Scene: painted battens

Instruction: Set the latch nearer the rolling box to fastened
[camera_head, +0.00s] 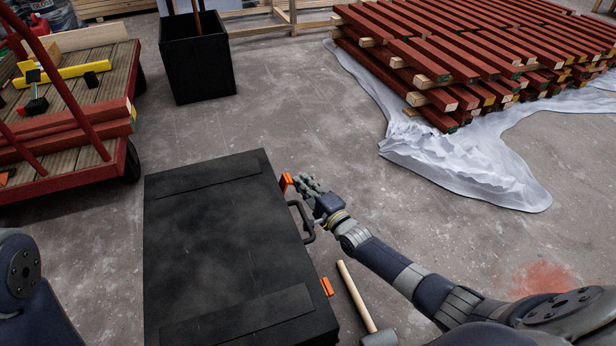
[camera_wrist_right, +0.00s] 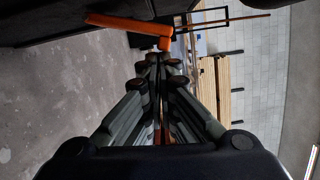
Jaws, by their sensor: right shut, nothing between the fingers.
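A large black case (camera_head: 215,235) lies flat on the floor, with a black handle (camera_head: 304,222) on its right side. Two orange latches sit on that side, beyond and before the handle. The far latch (camera_head: 286,182) is the nearer one to the rolling box (camera_head: 197,62), a black box at the back. In the wrist view this latch (camera_wrist_right: 130,25) is a long orange lever; I cannot tell its setting. The near latch (camera_head: 327,287) is by the front corner. My right gripper (camera_head: 300,180) is shut and empty beside the far latch, its fingertips (camera_wrist_right: 160,58) close to the lever end. My left gripper is out of view.
A mallet (camera_head: 358,300) lies on the floor right of the case, near my right arm. A red cart (camera_head: 75,160) with battens stands at left. Stacked red battens (camera_head: 470,50) lie on white sheeting (camera_head: 470,170) at back right. Floor between is clear.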

